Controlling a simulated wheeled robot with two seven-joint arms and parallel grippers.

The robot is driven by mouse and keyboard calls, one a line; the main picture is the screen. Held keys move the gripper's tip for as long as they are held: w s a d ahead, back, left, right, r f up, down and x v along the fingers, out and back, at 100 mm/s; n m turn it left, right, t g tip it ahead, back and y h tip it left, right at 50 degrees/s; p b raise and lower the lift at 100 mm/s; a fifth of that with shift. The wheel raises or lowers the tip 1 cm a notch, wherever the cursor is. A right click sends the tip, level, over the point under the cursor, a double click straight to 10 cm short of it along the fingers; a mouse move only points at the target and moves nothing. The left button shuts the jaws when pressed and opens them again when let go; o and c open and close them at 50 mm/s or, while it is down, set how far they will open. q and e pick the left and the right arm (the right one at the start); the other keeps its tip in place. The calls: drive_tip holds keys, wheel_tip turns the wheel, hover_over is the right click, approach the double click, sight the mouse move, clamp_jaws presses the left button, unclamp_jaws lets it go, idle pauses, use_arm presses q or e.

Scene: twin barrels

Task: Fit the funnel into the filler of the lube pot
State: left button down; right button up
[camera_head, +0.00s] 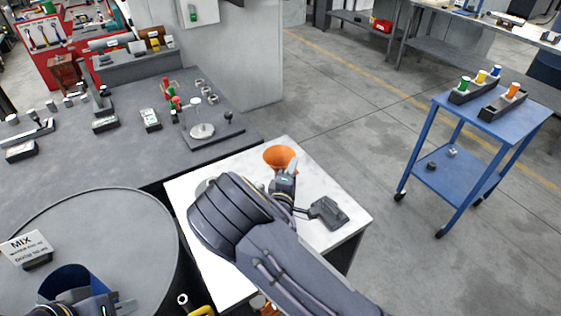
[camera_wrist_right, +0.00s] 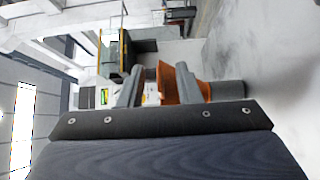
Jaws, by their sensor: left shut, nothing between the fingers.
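The orange funnel (camera_head: 279,156) stands wide end up at the far edge of the white table. My right gripper (camera_head: 287,178) is at its near side. In the right wrist view its two fingers (camera_wrist_right: 158,88) are apart, with part of the orange funnel (camera_wrist_right: 168,84) between them and more orange beyond one finger. I cannot tell whether they touch it. My left gripper (camera_head: 122,307) is shut and empty at the bottom left, beside a blue open-topped vessel (camera_head: 72,279). I cannot identify the lube pot for certain; a round grey thing (camera_head: 203,187) is mostly hidden behind my right arm.
A dark flat tool or block (camera_head: 328,212) lies on the white table (camera_head: 345,200), right of my gripper. A large grey barrel (camera_head: 130,215) with a MIX sign (camera_head: 27,248) fills the lower left. A grey bench (camera_head: 90,160) holds small parts. A blue cart (camera_head: 475,140) stands right, across clear floor.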

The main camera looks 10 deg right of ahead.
drive_tip(key=shift+x, duration=0.85)
drive_tip(key=shift+c, duration=0.4)
clamp_jaws()
